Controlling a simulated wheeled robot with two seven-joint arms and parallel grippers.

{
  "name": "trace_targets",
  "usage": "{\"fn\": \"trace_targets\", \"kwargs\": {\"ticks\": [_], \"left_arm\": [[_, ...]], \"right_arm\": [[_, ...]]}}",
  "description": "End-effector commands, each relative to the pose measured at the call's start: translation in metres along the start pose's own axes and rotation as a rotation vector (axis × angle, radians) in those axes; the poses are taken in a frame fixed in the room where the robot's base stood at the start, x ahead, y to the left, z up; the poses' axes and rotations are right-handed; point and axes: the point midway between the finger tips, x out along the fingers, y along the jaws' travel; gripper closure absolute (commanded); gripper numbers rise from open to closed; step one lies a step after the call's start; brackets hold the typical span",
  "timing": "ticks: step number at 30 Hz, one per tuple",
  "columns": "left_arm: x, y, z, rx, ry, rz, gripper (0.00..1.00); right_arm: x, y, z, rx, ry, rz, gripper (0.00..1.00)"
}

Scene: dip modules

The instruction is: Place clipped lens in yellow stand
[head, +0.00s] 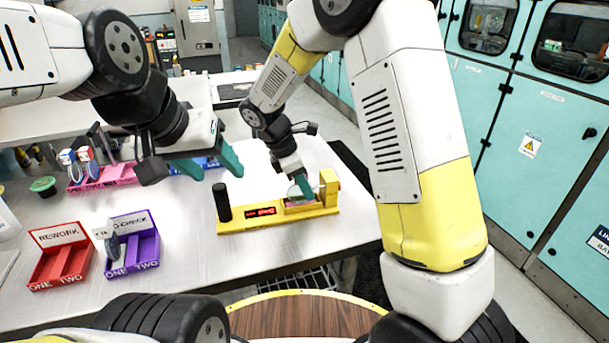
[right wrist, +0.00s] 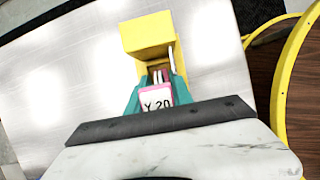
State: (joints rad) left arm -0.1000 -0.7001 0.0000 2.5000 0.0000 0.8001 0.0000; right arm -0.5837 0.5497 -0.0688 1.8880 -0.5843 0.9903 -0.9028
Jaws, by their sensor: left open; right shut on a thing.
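The yellow stand (head: 237,222) lies near the right edge of the table, with a black post on its left, a red display and a raised block at its right end. That block also shows in the right wrist view (right wrist: 148,38). My right gripper (head: 301,188) is low at the stand's right part, shut on a clipped lens. The clip's pink-edged tag (right wrist: 157,102) reads "Y 20", between the teal fingers. The lens is largely hidden; I cannot tell whether it touches the stand. My left gripper (head: 213,166) is open and empty above the table, left of the stand.
A red tray marked REWORK (head: 42,277) and a purple tray marked CHECK (head: 149,252) stand at the front left; a clipped lens (head: 109,245) is in the purple one. A pink tray (head: 118,174) with lenses and a blue tray (head: 208,162) are farther back.

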Motion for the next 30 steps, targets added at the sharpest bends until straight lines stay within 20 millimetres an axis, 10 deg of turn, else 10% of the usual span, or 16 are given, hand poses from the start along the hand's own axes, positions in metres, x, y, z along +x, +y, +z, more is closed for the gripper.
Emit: {"fn": "trace_targets", "kwargs": {"ticks": [1,2,5,17,30], "left_arm": [[0.000,0.000,0.000,0.000,0.000,0.000,0.43],[0.000,0.000,0.000,0.000,0.000,0.000,0.43],[0.000,0.000,0.000,0.000,0.000,0.000,0.43],[0.000,0.000,0.000,0.000,0.000,0.000,0.43],[0.000,0.000,0.000,0.000,0.000,0.000,0.43]], "right_arm": [[0.002,0.000,-0.001,-0.001,-0.001,-0.001,1.00],[0.002,0.000,-0.001,-0.001,0.000,-0.001,0.69],[0.002,0.000,-0.001,0.000,0.000,-0.001,0.51],[-0.004,0.000,0.001,0.000,0.001,0.001,0.51],[-0.090,0.001,0.000,0.000,0.001,0.003,0.51]]}}
